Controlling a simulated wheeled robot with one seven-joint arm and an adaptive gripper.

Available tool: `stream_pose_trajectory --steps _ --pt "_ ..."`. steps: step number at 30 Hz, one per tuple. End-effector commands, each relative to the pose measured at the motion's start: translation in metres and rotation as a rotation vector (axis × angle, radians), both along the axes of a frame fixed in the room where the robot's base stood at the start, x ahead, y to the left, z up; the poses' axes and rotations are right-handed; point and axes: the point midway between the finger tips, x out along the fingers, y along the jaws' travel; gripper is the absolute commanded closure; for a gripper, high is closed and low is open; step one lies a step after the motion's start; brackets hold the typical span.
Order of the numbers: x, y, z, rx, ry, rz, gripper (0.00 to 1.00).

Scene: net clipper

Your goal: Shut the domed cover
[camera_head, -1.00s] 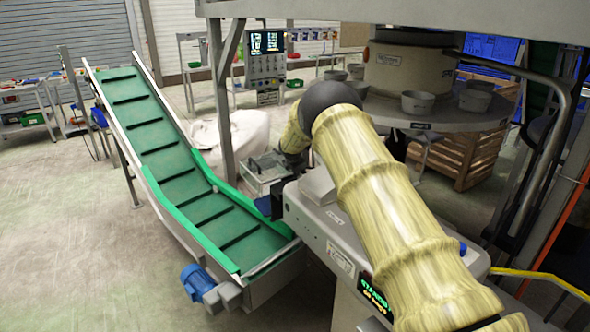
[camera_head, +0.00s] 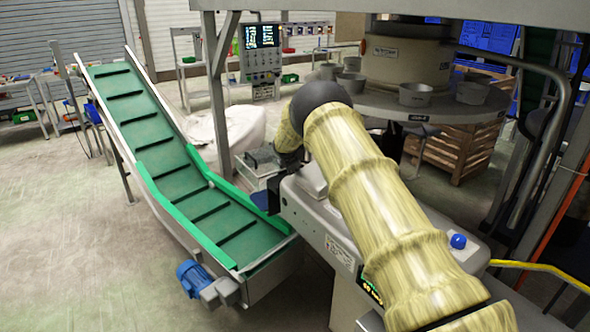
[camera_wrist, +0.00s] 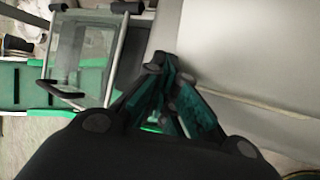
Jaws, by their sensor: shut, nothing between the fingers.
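A clear, see-through cover with a metal frame and a black handle (camera_wrist: 60,90) shows at the upper left of the wrist view. I take it to be the domed cover (camera_wrist: 88,60); it looks raised, but its exact angle is unclear. In the head view a clear box-like part (camera_head: 258,170) shows small beside the grey machine. My gripper (camera_wrist: 160,68) is shut and empty, right of the cover, in front of a pale grey surface. They appear apart. In the head view my arm and the machine hide most of the gripper.
The grey machine housing (camera_head: 335,228) with a blue button (camera_head: 458,241) stands beneath my arm. A green conveyor (camera_head: 185,185) slopes up to the left. A round table (camera_head: 440,108) bearing grey pots is behind. Open floor lies at the left front.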

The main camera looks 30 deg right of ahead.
Motion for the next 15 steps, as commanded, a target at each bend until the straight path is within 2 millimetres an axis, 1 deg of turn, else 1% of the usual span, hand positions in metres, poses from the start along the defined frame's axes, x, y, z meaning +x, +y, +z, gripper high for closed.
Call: stream_pose_trajectory --steps 1,3,7,11,15 --pt "-0.001 0.001 -0.004 0.002 0.004 -0.001 1.0" --pt "-0.001 0.0 -0.004 0.002 0.004 -0.001 1.0" --pt "-0.002 0.002 0.002 0.001 0.004 -0.001 1.0" --pt "-0.002 0.006 0.016 0.001 0.001 -0.002 1.0" --pt "-0.003 0.015 0.036 0.0 0.0 -0.001 1.0"
